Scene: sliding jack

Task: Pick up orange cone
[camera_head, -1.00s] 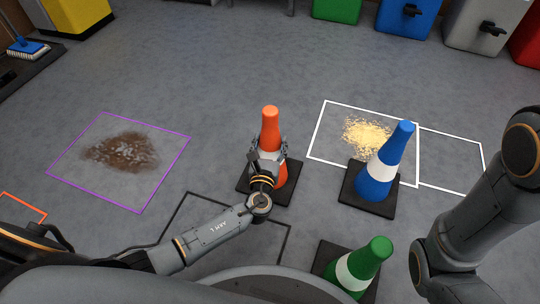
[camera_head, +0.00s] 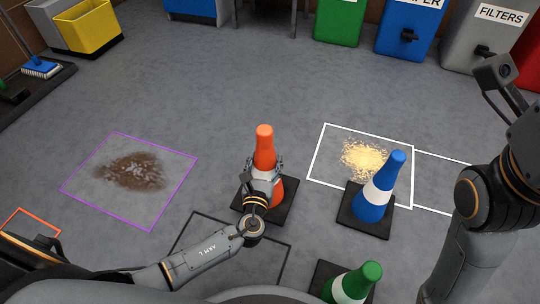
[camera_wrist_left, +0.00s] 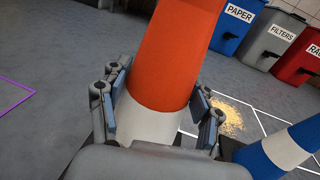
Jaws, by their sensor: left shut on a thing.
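The orange cone (camera_head: 264,150) with a white band and a dark square base stands upright on the floor near the middle of the head view. My left gripper (camera_head: 264,172) is shut around the cone at its band, one finger on each side. In the left wrist view the cone (camera_wrist_left: 175,55) fills the middle, with the gripper's fingers (camera_wrist_left: 160,105) against both sides of its white band. The cone's lower part is partly hidden by the gripper. My right gripper is not in view; only part of the right arm shows at the right.
A blue cone (camera_head: 379,188) stands to the right, and a green cone (camera_head: 358,282) at the front. Yellow grains (camera_head: 363,158) lie in a white outline. A brown dirt patch (camera_head: 135,171) lies in a purple outline at left. Bins, including a green one (camera_head: 339,20), line the back.

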